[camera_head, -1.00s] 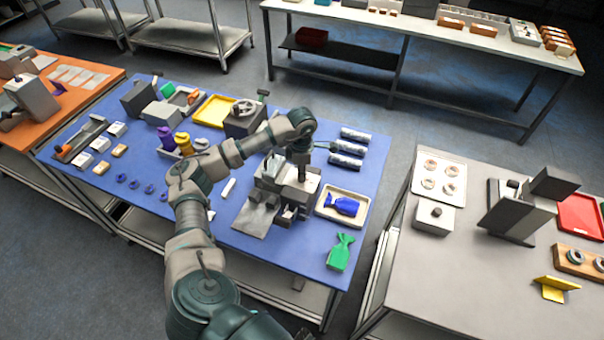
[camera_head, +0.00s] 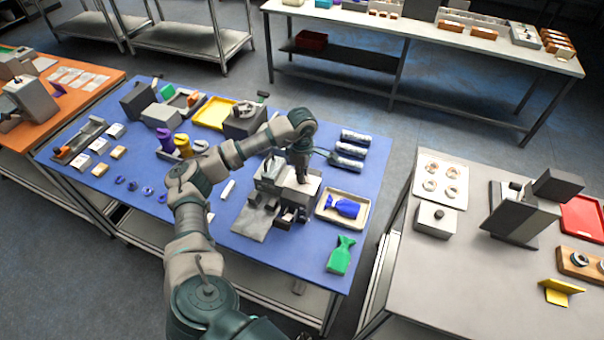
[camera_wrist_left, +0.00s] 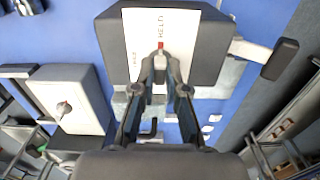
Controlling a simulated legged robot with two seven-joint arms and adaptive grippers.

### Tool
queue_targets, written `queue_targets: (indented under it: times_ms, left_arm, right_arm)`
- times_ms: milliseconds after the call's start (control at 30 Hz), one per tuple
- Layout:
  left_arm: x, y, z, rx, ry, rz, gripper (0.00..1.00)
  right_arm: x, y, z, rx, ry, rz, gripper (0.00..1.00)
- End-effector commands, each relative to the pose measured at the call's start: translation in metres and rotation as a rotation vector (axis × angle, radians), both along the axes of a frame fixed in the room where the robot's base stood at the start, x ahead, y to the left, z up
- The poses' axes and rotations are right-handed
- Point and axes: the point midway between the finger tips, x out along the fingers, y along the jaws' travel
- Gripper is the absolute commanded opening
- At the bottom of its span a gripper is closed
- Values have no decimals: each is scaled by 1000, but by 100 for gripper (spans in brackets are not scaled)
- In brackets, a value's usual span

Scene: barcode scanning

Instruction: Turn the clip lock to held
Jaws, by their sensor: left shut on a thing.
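The grey clip device (camera_head: 268,186) stands on the blue table, under my left gripper (camera_head: 299,178). In the left wrist view its dark housing (camera_wrist_left: 217,50) has a white plate (camera_wrist_left: 195,30) with the word HELD near the top and smaller, unreadable lettering at the left. My left gripper (camera_wrist_left: 161,66) reaches onto this plate, its two fingertips close together on the clip lock (camera_wrist_left: 160,46). Only the lock's red mark shows, just beyond the fingertips and in line with HELD; the rest is hidden between the fingers. My right gripper is not in view.
A tray (camera_head: 358,205) with a blue bag lies right of the device, and a green bag (camera_head: 341,255) lies near the front edge. A pale box with a knob (camera_wrist_left: 72,98) stands left in the wrist view.

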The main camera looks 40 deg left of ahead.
Motion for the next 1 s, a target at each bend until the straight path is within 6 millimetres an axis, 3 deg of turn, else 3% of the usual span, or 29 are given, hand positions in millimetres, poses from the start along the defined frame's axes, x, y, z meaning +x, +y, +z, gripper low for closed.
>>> queue_targets:
  times_ms: [167, 200, 300, 767, 867, 1000]
  left_arm:
    - [-2, -1, -5, 1, 12, -4, 0]
    - [-2, -1, -5, 1, 12, -4, 15]
    - [-2, -1, -5, 1, 11, -3, 38]
    - [-1, -1, 1, 1, 1, -1, 38]
    - [0, -1, 8, 1, -1, 0, 38]
    - [0, -1, 33, 1, -3, -1, 38]
  right_arm:
    - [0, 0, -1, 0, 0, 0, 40]
    - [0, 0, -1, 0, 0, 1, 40]
    - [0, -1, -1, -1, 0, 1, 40]
    - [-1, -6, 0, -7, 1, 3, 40]
    - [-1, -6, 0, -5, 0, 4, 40]
    - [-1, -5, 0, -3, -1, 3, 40]
